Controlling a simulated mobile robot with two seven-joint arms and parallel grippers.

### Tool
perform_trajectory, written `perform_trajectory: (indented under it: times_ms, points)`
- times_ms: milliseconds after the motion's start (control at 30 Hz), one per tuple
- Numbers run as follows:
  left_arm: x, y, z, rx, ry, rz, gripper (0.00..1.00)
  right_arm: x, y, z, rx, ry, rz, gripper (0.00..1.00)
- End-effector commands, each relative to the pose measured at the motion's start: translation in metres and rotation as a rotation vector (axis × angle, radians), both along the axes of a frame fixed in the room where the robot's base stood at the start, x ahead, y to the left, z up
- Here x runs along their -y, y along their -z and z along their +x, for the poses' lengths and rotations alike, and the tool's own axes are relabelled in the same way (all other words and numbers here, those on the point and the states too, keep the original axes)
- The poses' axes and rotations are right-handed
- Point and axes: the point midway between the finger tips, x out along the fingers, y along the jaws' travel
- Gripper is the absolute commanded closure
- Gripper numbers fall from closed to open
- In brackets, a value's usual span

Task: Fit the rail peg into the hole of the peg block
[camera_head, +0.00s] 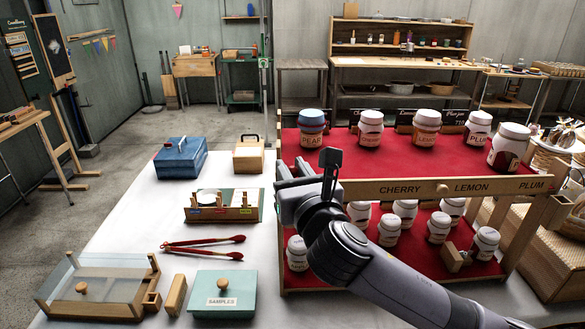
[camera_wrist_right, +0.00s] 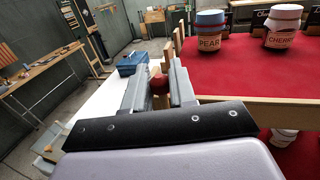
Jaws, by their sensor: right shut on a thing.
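My right gripper (camera_head: 281,180) is at the left end of the wooden rail (camera_head: 400,189) lettered CHERRY, LEMON, PLUM. In the right wrist view its fingers (camera_wrist_right: 157,84) are closed around a small dark red rounded thing (camera_wrist_right: 157,80), which looks like the head of the rail peg. Pale wood shows close behind and below it. The rest of the peg is hidden by the fingers, and in the head view the gripper covers it. I cannot make out the peg block or its hole for certain at the rail's end. My left gripper is out of view.
Jars stand on the red upper shelf (camera_head: 350,158) and below it; the PEAR jar (camera_head: 312,128) is nearest my gripper. A small wooden block (camera_head: 456,258) lies on the lower shelf. Red tongs (camera_head: 204,243), a teal box (camera_head: 223,296) and a blue box (camera_head: 181,158) occupy the white table.

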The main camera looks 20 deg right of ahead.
Motion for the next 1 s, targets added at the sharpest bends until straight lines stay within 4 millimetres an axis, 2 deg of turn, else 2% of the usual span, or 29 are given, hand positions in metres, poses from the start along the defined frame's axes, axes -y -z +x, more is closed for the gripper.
perform_trajectory:
  times_ms: [33, 100, 467, 1000]
  points:
    - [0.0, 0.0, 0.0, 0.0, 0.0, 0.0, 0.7, 0.0, 0.0, 0.0, 0.0, 0.0, -0.001, 0.65]
    - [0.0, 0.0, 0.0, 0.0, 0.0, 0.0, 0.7, 0.0, 0.0, 0.0, 0.0, 0.0, -0.001, 0.45]
    - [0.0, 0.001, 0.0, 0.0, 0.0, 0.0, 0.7, 0.0, 0.0, -0.003, 0.0, -0.001, -0.001, 0.45]
    - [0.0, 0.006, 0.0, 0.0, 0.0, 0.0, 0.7, -0.001, 0.002, -0.066, -0.001, -0.001, -0.001, 0.45]
